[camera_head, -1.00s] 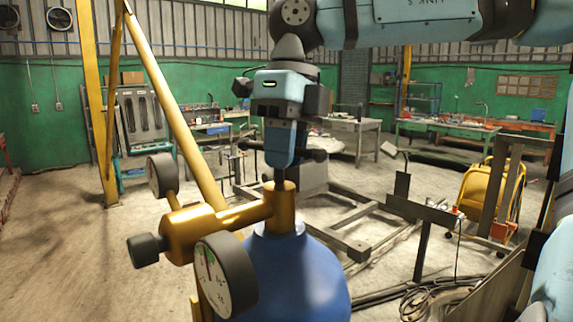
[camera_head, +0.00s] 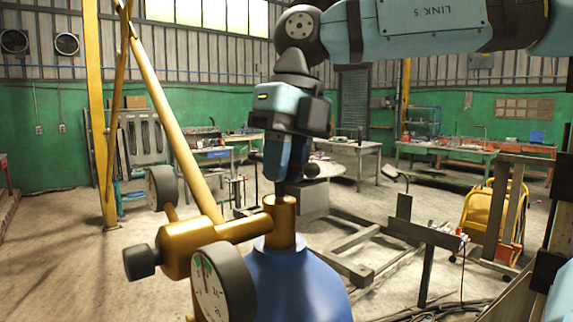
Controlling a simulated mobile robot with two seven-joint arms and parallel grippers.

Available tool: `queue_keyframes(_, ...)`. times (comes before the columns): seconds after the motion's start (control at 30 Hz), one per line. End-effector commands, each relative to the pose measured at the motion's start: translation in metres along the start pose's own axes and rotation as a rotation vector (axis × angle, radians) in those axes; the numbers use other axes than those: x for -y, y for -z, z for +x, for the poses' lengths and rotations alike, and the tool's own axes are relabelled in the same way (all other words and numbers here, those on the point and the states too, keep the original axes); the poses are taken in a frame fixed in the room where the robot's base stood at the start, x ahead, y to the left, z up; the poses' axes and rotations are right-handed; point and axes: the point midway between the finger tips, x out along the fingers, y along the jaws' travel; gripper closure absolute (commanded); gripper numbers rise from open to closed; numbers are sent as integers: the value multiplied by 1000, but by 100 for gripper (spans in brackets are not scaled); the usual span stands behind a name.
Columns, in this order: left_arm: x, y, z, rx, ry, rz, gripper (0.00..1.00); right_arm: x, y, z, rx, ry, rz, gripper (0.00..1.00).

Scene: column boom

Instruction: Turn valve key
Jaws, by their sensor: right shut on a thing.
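A blue gas cylinder (camera_head: 298,285) stands upright at the bottom middle of the head view. A brass valve body (camera_head: 195,240) sits on its top, with a dark knob (camera_head: 141,262) at the left end. One gauge (camera_head: 222,285) faces me and another gauge (camera_head: 162,187) stands behind the valve. My right gripper (camera_head: 280,180) points down over the brass stem (camera_head: 281,220) and is shut on the valve key (camera_head: 280,190). Most of the key is hidden by the fingers; a thin dark shaft shows below them. The left gripper is not in view.
A yellow slanted frame (camera_head: 165,110) rises behind the valve on the left. A low metal frame (camera_head: 345,258) lies on the floor behind the cylinder, with a yellow cart (camera_head: 490,215) to the right. Open floor (camera_head: 60,260) lies to the left.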

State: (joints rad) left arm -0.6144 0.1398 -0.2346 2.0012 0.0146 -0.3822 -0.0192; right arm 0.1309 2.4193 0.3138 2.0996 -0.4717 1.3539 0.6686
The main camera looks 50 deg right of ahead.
Motion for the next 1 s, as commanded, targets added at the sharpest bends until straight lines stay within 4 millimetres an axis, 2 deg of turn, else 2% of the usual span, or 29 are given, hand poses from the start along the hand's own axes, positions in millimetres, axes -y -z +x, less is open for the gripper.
queue_keyframes(0.1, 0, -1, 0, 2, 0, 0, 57, -1, 1, 2, -4, -2, -1, 100)
queue_keyframes(0.13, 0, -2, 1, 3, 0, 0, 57, -1, 1, 2, -4, -2, -1, 76)
queue_keyframes(0.2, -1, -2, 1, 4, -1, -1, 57, 0, 1, 1, -3, -2, -1, 63)
queue_keyframes(0.57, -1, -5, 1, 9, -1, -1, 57, 0, 0, -6, 0, -1, -1, 63)
queue_keyframes(0.67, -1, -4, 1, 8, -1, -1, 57, -1, -1, -19, 1, -2, 0, 63)
queue_keyframes(1.0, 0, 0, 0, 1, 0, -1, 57, -2, -1, -95, 2, -1, -1, 63)
